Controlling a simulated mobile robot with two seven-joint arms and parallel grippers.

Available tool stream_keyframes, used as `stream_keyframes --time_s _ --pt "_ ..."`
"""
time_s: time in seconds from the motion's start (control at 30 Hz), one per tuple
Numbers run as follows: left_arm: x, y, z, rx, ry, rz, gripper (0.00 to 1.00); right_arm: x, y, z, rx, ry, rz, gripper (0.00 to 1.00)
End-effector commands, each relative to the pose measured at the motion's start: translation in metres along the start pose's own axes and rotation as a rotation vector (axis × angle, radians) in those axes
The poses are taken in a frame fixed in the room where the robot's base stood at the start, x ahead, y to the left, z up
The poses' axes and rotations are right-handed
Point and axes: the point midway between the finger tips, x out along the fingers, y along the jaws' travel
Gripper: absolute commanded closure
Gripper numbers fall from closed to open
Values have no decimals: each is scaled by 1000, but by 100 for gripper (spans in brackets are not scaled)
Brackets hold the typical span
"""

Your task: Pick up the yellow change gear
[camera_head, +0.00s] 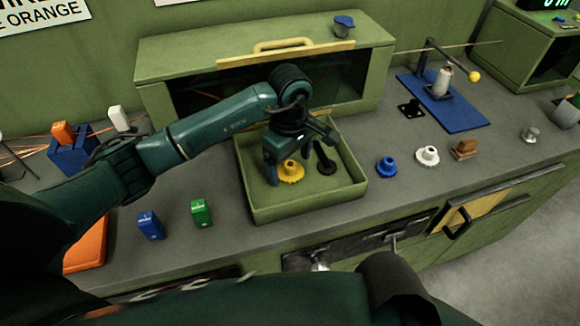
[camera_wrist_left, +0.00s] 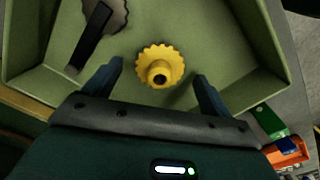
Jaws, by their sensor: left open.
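The yellow change gear (camera_head: 291,172) sits in the green tray (camera_head: 305,206) on the bench. It has a toothed rim and a raised hub with a dark hole, and it also shows in the left wrist view (camera_wrist_left: 160,66). My left gripper (camera_head: 290,162) is over the tray, by the gear. In the left wrist view its two fingers (camera_wrist_left: 159,84) are apart, one to each side of the gear, with clear gaps between. The gripper is open and holds nothing. My right gripper is not in view.
A dark gear-like part with a black handle (camera_head: 323,160) lies in the tray beside the yellow gear. A blue gear (camera_head: 386,166) and a white gear (camera_head: 427,156) stand right of the tray. Blue (camera_head: 150,226) and green (camera_head: 201,213) blocks stand left of it. A green cabinet (camera_head: 165,70) is behind.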

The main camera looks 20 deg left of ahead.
Motion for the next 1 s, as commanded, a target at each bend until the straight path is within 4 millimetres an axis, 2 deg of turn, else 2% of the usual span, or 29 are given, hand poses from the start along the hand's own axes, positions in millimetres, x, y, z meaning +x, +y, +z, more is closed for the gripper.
stream_keyframes --time_s 0.1,0.33,1.0 --pt "8 0 0 -1 0 0 17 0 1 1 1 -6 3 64" --pt "9 0 0 0 0 1 17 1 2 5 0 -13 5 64" --pt "9 0 0 0 0 1 72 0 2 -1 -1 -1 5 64"
